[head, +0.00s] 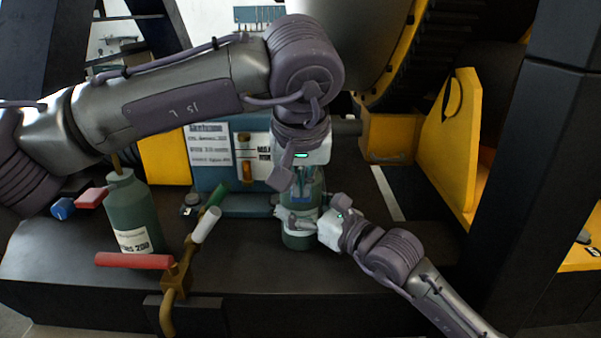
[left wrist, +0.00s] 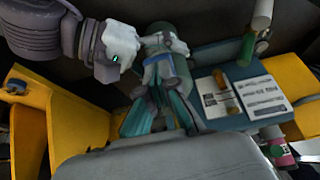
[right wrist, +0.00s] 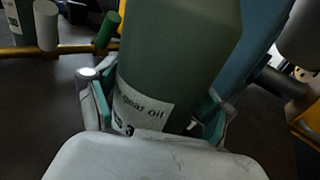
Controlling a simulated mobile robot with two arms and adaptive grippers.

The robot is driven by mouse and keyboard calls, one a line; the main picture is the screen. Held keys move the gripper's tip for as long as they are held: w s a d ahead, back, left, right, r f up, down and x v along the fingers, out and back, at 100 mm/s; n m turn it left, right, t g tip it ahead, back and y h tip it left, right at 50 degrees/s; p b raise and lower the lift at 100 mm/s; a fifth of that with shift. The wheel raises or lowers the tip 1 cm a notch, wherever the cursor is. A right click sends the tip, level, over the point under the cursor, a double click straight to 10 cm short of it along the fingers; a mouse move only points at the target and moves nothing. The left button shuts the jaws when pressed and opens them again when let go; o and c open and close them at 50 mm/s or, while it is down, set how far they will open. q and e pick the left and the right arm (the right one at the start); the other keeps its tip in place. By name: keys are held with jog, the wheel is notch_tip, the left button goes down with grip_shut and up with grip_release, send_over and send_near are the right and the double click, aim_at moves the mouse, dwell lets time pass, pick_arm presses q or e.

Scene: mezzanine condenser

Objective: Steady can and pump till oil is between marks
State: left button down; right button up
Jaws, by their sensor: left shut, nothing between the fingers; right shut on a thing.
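A green gear oil can (head: 298,240) stands on the dark deck in front of the blue-grey housing; its label shows in the right wrist view (right wrist: 143,108). My right gripper (head: 298,218) is shut around the can, with a finger on each side of it in the right wrist view. My left gripper (head: 303,190) is shut and empty, pointing down over the top of the can. A plate with a MAX mark (head: 264,150) is on the housing, partly hidden by my left gripper. The oil level is not readable.
A larger green container (head: 132,212) stands at the left. Before it is a brass valve with a red handle (head: 135,260) and white and green handles. Yellow guards (head: 455,150) and a dark post (head: 530,170) bound the right side.

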pick_arm(q)
jog(key=s, duration=0.1)
jog(key=s+r, duration=0.1)
jog(key=s, duration=0.1)
dwell(0.4)
jog(key=v, duration=1.2)
jog(key=shift+w+f, duration=0.1)
jog(key=shift+w, duration=0.05)
dwell(0.5)
jog(key=w+f+g, duration=0.1)
jog(key=w+g, duration=0.1)
jog(key=w, duration=0.5)
